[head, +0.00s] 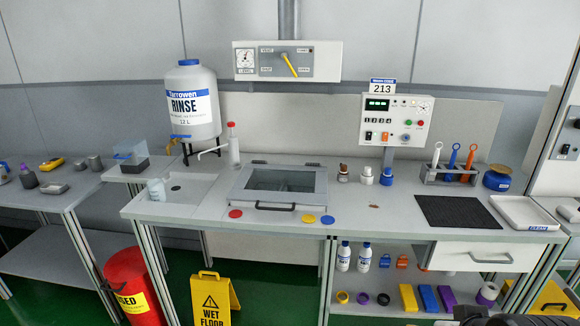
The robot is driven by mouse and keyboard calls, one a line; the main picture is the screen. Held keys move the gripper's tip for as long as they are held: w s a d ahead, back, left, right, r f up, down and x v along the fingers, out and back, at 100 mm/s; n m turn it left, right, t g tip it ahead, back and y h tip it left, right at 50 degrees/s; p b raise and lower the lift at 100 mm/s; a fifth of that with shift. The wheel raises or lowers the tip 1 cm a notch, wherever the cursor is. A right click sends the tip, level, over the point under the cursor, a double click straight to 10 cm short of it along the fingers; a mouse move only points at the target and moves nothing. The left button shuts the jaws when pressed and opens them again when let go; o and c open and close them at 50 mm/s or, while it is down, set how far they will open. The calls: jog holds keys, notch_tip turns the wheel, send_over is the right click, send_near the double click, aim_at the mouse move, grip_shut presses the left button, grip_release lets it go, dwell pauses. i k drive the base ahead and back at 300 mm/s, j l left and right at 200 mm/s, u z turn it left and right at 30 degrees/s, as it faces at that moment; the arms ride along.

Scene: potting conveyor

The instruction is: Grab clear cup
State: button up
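A pale, bluish see-through cup (157,190) stands upright near the left end of the main bench, by the shallow sink area. Nothing touches it. Only a dark sliver of what looks like my arm or gripper (490,317) shows at the bottom right edge, far from the cup. Its fingertips cannot be made out, so I cannot tell whether it is open or shut or holds anything.
A rinse jug (193,103) with a tap stands behind the cup, with a red-capped bottle (233,145) to its right. A lidded basin (278,187) is mid-bench. A red bin (133,285) and wet floor sign (213,298) stand in front.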

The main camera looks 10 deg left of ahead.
aim_at(156, 187)
jog(key=u, duration=1.45)
jog(key=i+l+u, duration=0.2)
jog(key=i+l, duration=0.35)
jog(key=i, duration=0.25)
jog(key=i+l+u, duration=0.2)
jog(key=i+l, duration=0.45)
jog(key=i, duration=0.1)
